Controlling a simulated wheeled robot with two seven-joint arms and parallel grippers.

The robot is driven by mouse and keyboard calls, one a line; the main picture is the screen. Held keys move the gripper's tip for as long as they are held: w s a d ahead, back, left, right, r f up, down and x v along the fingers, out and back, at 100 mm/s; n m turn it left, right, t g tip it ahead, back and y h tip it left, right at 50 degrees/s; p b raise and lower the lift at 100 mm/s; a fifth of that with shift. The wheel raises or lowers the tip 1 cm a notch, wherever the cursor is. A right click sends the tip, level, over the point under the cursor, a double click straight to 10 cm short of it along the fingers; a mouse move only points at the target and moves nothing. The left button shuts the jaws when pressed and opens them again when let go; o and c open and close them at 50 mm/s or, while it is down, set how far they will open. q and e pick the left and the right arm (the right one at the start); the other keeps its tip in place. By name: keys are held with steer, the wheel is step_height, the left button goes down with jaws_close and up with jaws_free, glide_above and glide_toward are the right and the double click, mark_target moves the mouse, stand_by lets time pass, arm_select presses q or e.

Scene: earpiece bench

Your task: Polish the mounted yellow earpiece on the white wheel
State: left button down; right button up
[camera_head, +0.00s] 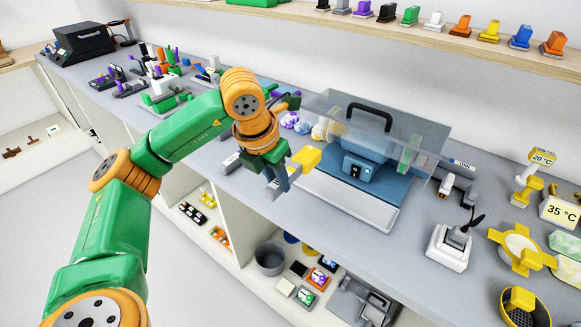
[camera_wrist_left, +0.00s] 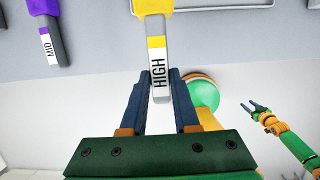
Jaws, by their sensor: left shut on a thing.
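My left gripper (camera_head: 278,188) is shut on the grey handle of a yellow-headed piece at the bench's front edge. The yellow head (camera_head: 306,158) shows just right of the fingers. In the left wrist view, the handle (camera_wrist_left: 160,82) is labelled HIGH and stands between the fingers (camera_wrist_left: 160,88). I cannot tell whether a separate earpiece sits on it. A pale cream-white wheel (camera_head: 324,131) is beside the blue polishing machine (camera_head: 363,160), with purple wheels (camera_head: 290,119) to its left. My right gripper (camera_wrist_left: 256,107) shows small in the left wrist view, its fingers apart and empty.
A clear cover (camera_head: 420,141) with a black handle stands over the machine. A purple piece labelled MID (camera_wrist_left: 49,38) lies left of my gripper. A white switch box (camera_head: 449,246) and yellow fixtures (camera_head: 517,249) stand to the right. Small fixtures crowd the back left.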

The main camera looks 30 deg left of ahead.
arm_select(q)
steer(key=shift+w+a, duration=0.1)
steer(key=shift+a, duration=0.45)
stand_by(0.7)
steer(key=s+b, duration=0.1)
steer(key=s, duration=0.2)
steer(key=shift+a, duration=0.15)
steer(key=shift+d, duration=0.3)
stand_by(0.7)
steer(key=shift+w, duration=0.3)
